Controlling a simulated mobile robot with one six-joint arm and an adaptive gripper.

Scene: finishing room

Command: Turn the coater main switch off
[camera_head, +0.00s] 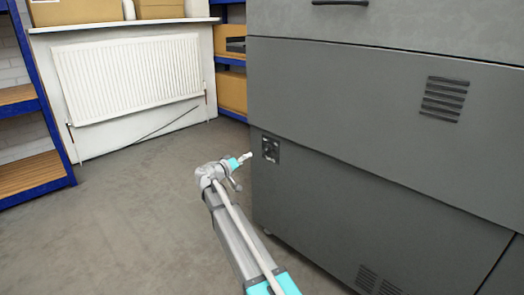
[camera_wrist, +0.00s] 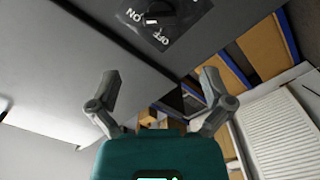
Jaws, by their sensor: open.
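The coater (camera_head: 380,120) is a large dark grey cabinet on the right in the head view. Its main switch (camera_head: 270,149) is a small black plate near the left edge of the front. The switch plate (camera_wrist: 182,28) is at the top of the wrist view, tilted, with white ON and OFF lettering. Its dark knob is partly cut off at the frame's top, and I cannot tell its setting. My gripper (camera_head: 247,156) is just left of the switch in the head view. In the wrist view my gripper (camera_wrist: 160,82) has its fingers spread and empty, apart from the switch.
A white radiator (camera_head: 130,75) is on the back wall, under a ledge with cardboard boxes (camera_head: 75,10). Blue-framed shelving (camera_head: 30,175) stands at left, with more shelves and boxes (camera_head: 232,90) behind the coater. The floor (camera_head: 130,220) left of my arm is clear.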

